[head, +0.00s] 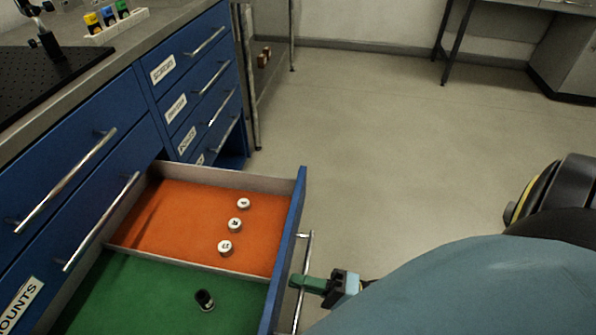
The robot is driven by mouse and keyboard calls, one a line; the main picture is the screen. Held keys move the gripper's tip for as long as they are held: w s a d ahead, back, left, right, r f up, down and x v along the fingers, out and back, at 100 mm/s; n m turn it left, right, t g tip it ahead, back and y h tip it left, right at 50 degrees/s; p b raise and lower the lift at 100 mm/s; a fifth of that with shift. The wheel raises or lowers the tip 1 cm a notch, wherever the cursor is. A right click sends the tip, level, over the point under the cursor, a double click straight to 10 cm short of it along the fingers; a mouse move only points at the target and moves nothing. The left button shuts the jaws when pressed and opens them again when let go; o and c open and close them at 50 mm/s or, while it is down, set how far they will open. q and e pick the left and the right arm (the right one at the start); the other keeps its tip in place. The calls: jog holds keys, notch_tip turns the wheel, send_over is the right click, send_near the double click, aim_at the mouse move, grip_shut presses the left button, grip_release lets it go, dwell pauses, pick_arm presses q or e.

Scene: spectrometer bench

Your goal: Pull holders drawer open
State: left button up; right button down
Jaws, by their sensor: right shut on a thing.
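The open drawer (298,190) is pulled out from the blue cabinet, with an orange section at the back and a green section in front. Its metal bar handle (308,248) is on the outer blue face. My right gripper (300,281) is shut on that handle. Several small items lie inside: white round pieces (235,225) on the orange part and a dark cylinder (204,299) on the green part. The drawer's own label is not visible. My left gripper is not in view.
Other shut drawers (70,185) with bar handles fill the cabinet. On the bench top are a black breadboard (55,75) and a white rack (117,26) with coloured items. The floor (400,130) to the right is clear. A dark table leg (455,35) stands far back.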

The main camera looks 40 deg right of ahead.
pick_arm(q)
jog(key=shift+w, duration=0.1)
pick_arm(e)
jog(key=shift+s+d, duration=0.1)
jog(key=shift+s, duration=0.05)
jog(key=c, duration=1.6)
grip_release()
jog(key=shift+c, duration=0.2)
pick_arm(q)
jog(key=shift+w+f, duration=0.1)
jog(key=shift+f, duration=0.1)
pick_arm(e)
jog(key=v, duration=1.3)
jog(key=shift+s+d, duration=0.15)
jog(key=shift+s, duration=0.05)
jog(key=shift+f, duration=0.1)
